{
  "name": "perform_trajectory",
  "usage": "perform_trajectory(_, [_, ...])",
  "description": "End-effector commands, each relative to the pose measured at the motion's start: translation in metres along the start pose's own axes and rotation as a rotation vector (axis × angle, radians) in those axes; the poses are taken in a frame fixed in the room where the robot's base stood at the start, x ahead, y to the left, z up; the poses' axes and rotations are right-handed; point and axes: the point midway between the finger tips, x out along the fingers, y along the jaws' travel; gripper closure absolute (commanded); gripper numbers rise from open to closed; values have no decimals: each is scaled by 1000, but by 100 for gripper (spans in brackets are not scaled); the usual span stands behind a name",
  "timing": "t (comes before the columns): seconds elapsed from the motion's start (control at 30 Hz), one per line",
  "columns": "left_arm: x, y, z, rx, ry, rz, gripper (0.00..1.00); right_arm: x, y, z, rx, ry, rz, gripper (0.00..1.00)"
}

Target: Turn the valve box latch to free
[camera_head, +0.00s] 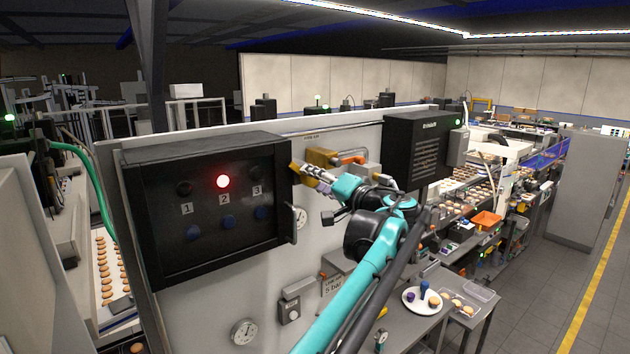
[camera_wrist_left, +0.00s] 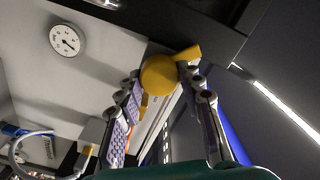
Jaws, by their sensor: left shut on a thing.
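The black valve box (camera_head: 160,245) hangs on the pale panel at left, with a lit red lamp (camera_head: 223,181) above number 2. A yellow latch (camera_head: 295,171) shows at its right edge, partly hidden by my left gripper (camera_head: 312,176). In the left wrist view, the latch has a round yellow knob (camera_wrist_left: 160,75) and a yellow tab (camera_wrist_left: 188,53) beside it. There my left gripper (camera_wrist_left: 165,82) has its two fingers on either side of the knob, shut on it. My right gripper is not in view.
A second black box (camera_head: 415,150) is on the panel to the right. An orange-handled valve (camera_head: 350,157) is close behind my gripper. Gauges (camera_head: 244,331) are on the panel below. A table with a white plate (camera_head: 422,301) stands at lower right.

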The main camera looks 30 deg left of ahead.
Motion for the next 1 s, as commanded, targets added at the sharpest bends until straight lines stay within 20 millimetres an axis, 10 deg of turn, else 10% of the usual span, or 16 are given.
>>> perform_trajectory(1.0, [0, 2, 0, 782, 1, -1, 92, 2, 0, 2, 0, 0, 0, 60])
